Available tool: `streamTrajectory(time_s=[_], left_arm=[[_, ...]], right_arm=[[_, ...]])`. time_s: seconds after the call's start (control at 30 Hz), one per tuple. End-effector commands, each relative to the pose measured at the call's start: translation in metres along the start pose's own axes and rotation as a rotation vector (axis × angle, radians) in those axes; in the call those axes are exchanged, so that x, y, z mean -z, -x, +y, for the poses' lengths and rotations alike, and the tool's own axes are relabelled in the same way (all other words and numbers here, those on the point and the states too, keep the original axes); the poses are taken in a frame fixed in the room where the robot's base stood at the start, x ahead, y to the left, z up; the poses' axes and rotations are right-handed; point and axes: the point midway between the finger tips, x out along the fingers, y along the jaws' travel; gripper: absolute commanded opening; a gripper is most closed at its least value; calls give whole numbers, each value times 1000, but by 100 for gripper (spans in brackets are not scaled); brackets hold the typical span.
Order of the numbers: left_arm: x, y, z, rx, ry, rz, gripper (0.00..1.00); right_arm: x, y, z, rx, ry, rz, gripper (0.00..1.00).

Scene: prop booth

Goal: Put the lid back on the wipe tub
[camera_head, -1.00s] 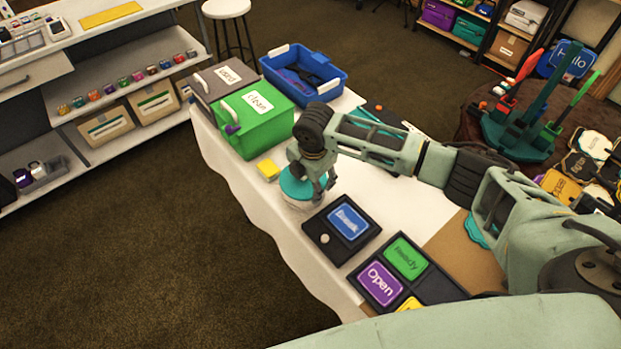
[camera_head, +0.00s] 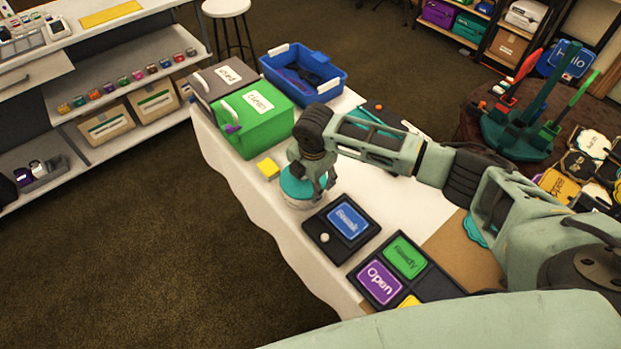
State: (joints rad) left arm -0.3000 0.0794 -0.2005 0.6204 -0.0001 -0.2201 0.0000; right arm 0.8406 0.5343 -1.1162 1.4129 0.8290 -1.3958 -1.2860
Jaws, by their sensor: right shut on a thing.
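The wipe tub (camera_head: 297,203) is a round white tub standing on the white-covered table, near its front edge. The teal lid (camera_head: 293,187) is on top of the tub's opening and looks about level; I cannot tell whether it is fully seated. My right gripper (camera_head: 316,192) points down over the tub and is shut on the lid. Its fingers and wrist hide the lid's middle and right part. My left gripper is not in view.
A green box (camera_head: 256,125) and a blue bin (camera_head: 327,85) stand behind. Bare white cloth lies right of my gripper.

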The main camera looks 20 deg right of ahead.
Motion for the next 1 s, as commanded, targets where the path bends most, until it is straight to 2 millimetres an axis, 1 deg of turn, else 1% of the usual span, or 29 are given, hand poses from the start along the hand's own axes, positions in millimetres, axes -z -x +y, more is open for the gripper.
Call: streamTrajectory(time_s=[0.07,0.1,0.3,0.33,0.57,0.8,1.0], left_arm=[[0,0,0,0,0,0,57],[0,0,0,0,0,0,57],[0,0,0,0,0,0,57],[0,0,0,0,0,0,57],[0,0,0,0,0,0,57],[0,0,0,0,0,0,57],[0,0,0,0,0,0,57]], right_arm=[[0,0,0,-1,0,0,30],[0,0,0,-1,0,0,62],[0,0,0,-1,0,0,79],[0,0,0,-1,0,0,81],[0,0,0,0,0,0,81],[0,0,0,0,0,0,100],[0,0,0,0,0,0,100]])
